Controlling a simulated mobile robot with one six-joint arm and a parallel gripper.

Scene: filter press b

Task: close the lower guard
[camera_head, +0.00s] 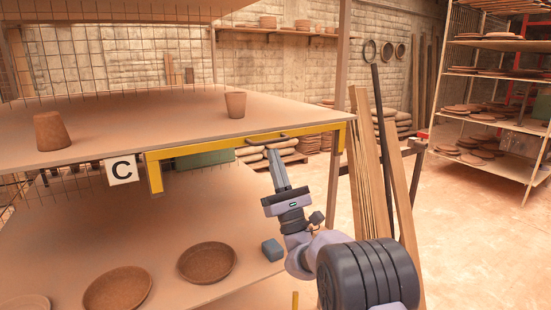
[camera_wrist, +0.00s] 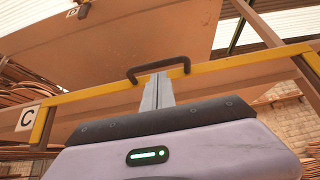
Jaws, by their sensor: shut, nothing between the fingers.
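The lower guard shows as a yellow frame (camera_head: 246,143) at the front edge of the upper shelf, with a short yellow leg hanging down at its left end. The same yellow bar crosses the wrist view (camera_wrist: 100,97). A dark handle (camera_wrist: 158,68) is fixed to the middle of the bar; it also shows in the head view (camera_head: 265,139). My gripper (camera_head: 275,162) is shut and empty, pointing up just below the handle. In the wrist view its fingertips (camera_wrist: 158,82) overlap the bar below the handle. I cannot tell whether they touch it.
A sign marked C (camera_head: 122,171) hangs left of the guard. The lower shelf holds brown dishes (camera_head: 207,262) and a grey-blue block (camera_head: 272,250). Clay pots (camera_head: 235,104) stand on the upper shelf. Planks (camera_head: 368,160) and a dark pole lean at the right of my arm.

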